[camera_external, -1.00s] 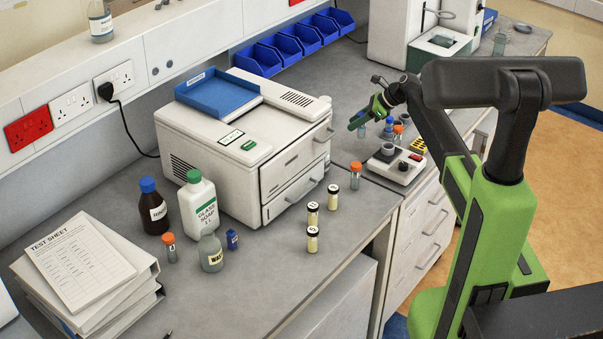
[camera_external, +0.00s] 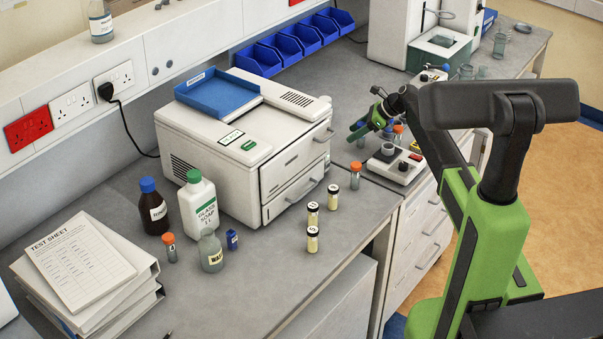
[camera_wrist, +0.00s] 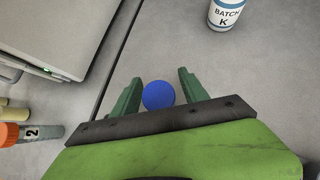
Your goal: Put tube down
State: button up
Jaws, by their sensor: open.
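In the wrist view a round blue cap (camera_wrist: 158,95), seen from above, sits between the two green fingers of my gripper (camera_wrist: 160,79). The fingers are apart, with a small gap on each side of the cap. The body of that tube is hidden under its cap. In the external view my gripper (camera_external: 361,128) is low over the bench, just right of the white machine, and hides most of what is between its fingers. An orange-capped tube marked 2 (camera_wrist: 40,132) shows at the left of the wrist view.
The white machine (camera_external: 240,140) stands left of my gripper. A small white device (camera_external: 395,168) and an orange-capped tube (camera_external: 355,173) are in front of it. A bottle labelled BATCH K (camera_wrist: 226,12) shows at the top of the wrist view. Bare bench lies between.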

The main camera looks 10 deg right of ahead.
jog(key=shift+r, duration=0.25)
jog(key=p+v, duration=0.8)
jog(key=v, duration=0.4)
jog(key=shift+p, duration=0.4)
jog(key=s+n, duration=0.3)
jog(key=s, duration=0.1)
jog(key=s+a+f+n+g+h, duration=0.1)
jog(key=s+n, duration=0.2)
jog(key=s, duration=0.1)
jog(key=s+a+f+n+g, duration=0.1)
jog(key=s+n, duration=0.2)
jog(key=s, duration=0.1)
jog(key=shift+s+a+f+n+h, duration=0.2)
jog(key=shift+s+n+h, duration=0.1)
jog(key=shift+s+h, duration=0.1)
jog(key=s+d+f+n+h, duration=0.1)
jog(key=s+d+n+h, duration=0.1)
jog(key=s+d+n, duration=0.2)
jog(key=s+d+f+n+h, duration=0.2)
jog(key=s+d+n, duration=0.2)
jog(key=s, duration=0.6)
jog(key=s+d+f+n+g+h, duration=0.1)
jog(key=s+d+n+h, duration=0.1)
jog(key=s+d+n, duration=0.2)
jog(key=s, duration=0.2)
jog(key=shift+s+f+h, duration=0.3)
jog(key=shift+s+h, duration=0.1)
